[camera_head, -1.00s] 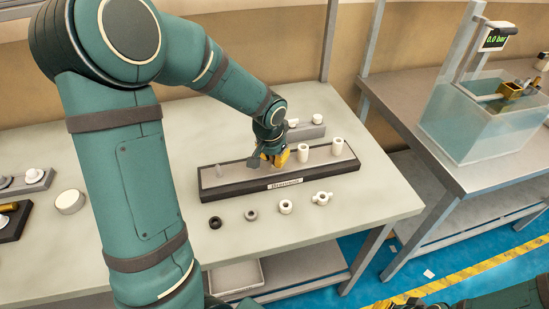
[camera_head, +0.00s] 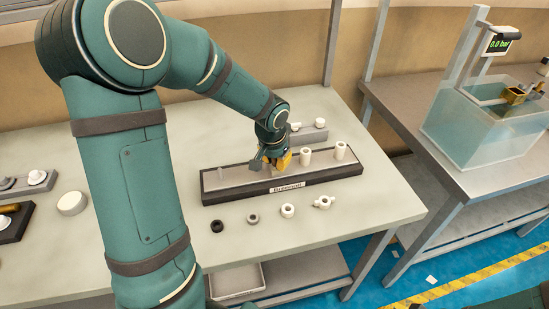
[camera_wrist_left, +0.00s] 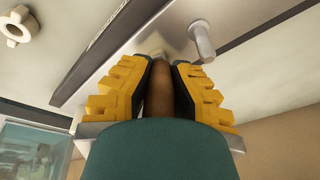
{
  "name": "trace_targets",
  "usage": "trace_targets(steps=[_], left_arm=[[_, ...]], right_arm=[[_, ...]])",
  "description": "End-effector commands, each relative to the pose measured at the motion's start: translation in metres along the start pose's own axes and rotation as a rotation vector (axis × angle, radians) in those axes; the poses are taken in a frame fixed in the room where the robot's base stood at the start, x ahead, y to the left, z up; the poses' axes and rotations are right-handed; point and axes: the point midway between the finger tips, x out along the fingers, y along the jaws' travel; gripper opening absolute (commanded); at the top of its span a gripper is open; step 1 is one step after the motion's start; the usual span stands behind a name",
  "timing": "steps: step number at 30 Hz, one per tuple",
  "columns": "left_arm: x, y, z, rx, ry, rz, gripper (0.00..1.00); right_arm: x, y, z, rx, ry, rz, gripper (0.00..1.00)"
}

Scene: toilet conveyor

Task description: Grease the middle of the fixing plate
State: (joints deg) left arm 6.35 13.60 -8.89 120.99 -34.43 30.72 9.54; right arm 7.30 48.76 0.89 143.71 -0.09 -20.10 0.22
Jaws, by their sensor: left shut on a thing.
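The fixing plate (camera_head: 228,177) is a long grey strip in a black frame with a label on its front, lying on the table. My left gripper (camera_head: 281,159) is over its middle, pointing down. In the left wrist view the gripper (camera_wrist_left: 158,68) is shut on a brown, handle-like thing (camera_wrist_left: 158,95); its far end looks pale and blurred, and I cannot tell whether it touches the plate. A grey peg (camera_wrist_left: 203,42) stands beside it. Two white tubes (camera_head: 305,157) (camera_head: 340,151) stand on the plate to the right. My right gripper is not in view.
Several rings lie in front of the plate: a black one (camera_head: 217,225), a grey one (camera_head: 253,218) and white ones (camera_head: 288,210). A grey block (camera_head: 312,132) with white parts is behind. A water tank (camera_head: 480,130) stands on the right-hand table.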

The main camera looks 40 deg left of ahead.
Motion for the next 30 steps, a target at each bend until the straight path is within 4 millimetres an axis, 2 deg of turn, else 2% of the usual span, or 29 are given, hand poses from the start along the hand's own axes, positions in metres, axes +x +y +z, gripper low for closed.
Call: trace_targets(steps=[15, 30], left_arm=[[-0.005, 0.015, 0.013, 0.001, -0.004, 0.0, 0.0], [0.0, 0.0, 0.001, 0.0, -0.003, 0.0, 0.0]], right_arm=[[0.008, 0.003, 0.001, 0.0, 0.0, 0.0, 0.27], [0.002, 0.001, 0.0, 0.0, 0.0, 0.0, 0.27]])
